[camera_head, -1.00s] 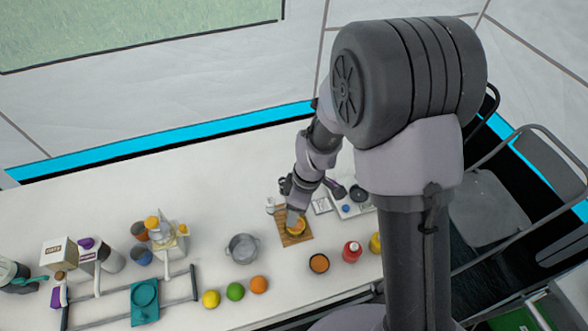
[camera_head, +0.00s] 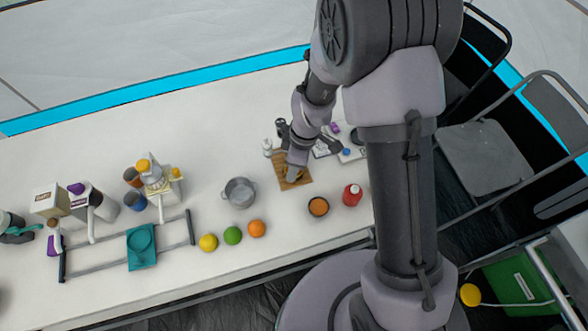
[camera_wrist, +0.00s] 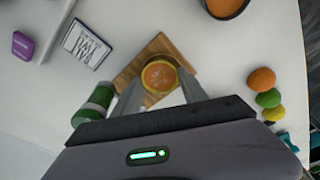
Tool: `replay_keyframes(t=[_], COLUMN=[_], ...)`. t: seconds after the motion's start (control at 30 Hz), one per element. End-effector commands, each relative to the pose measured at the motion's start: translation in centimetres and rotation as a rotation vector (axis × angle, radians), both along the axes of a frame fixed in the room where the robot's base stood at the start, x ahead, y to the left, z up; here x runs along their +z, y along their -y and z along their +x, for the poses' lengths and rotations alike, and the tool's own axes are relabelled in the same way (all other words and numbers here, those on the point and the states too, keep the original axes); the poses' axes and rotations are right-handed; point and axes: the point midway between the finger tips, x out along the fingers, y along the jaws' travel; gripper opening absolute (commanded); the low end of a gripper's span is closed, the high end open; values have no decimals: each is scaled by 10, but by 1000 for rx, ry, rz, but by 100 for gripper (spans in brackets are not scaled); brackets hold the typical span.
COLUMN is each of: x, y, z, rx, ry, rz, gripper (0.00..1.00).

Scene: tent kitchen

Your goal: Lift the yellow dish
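The yellow dish (camera_wrist: 146,79) is small and round, with orange content inside. It sits on a wooden board (camera_wrist: 151,50), which also shows in the head view (camera_head: 304,184). My gripper (camera_wrist: 159,75) reaches down over the board in the wrist view. Its two fingers are spread, one on each side of the dish, with the tips close to its rim. I cannot tell whether they touch it. In the head view my gripper (camera_head: 294,176) covers most of the dish.
A green-labelled can (camera_wrist: 97,98) stands close to the left finger. A printed card (camera_wrist: 87,44) and purple item (camera_wrist: 22,46) lie farther left. An orange-filled bowl (camera_head: 318,206), red bottle (camera_head: 352,195), grey pot (camera_head: 239,192) and fruits (camera_head: 232,235) surround the board, with bare white table between.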

Motion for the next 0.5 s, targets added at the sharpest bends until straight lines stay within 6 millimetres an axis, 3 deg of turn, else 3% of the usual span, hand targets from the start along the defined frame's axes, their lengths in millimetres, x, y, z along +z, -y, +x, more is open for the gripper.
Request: replay_keyframes(t=[0.17,0.27,0.5], x=[1,7,41], y=[0,0,0], z=[0,0,0], rx=[0,0,0], ry=[0,0,1], rz=[0,0,0], gripper=[23,23,23])
